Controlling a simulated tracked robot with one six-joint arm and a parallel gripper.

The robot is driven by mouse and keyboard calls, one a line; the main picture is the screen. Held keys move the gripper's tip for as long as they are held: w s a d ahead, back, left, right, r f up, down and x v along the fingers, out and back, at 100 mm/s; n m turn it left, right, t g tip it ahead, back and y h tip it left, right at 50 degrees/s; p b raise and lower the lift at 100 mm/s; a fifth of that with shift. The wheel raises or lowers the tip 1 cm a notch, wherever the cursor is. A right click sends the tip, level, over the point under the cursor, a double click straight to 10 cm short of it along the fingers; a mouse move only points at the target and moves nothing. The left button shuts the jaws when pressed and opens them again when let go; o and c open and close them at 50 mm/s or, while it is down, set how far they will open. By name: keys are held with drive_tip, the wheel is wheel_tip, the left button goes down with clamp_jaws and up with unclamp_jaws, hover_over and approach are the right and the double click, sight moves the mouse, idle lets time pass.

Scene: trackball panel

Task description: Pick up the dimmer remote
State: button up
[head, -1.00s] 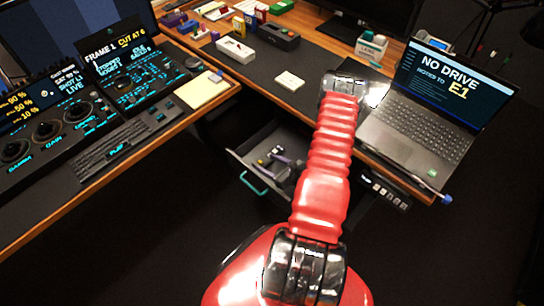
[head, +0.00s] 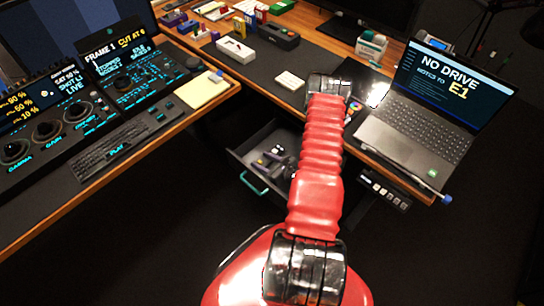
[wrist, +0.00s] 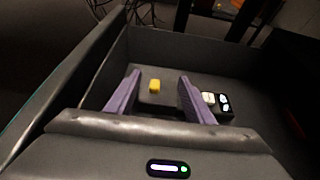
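My gripper (wrist: 151,95) is open in the wrist view, its two purple fingers apart with nothing held between them. It is inside or just over the open drawer (wrist: 98,70). A small yellow piece (wrist: 155,87) shows between the fingers, further off, seemingly on a dark item. Just right of the right finger is a small black device with pale buttons (wrist: 225,104), beside a white piece (wrist: 209,99). I cannot tell for certain which of these is the dimmer remote. In the head view the drawer (head: 240,163) is partly hidden by my red arm.
The drawer's walls rise close around my gripper. Its teal handle (head: 254,184) faces the front. A strip of buttons (head: 385,188) is right of the drawer.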

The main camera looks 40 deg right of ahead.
drive_tip(key=c, duration=0.6)
drive_tip(key=shift+c, duration=0.2)
wheel_tip(320, 180, up, 10)
idle(0.6)
idle(0.4)
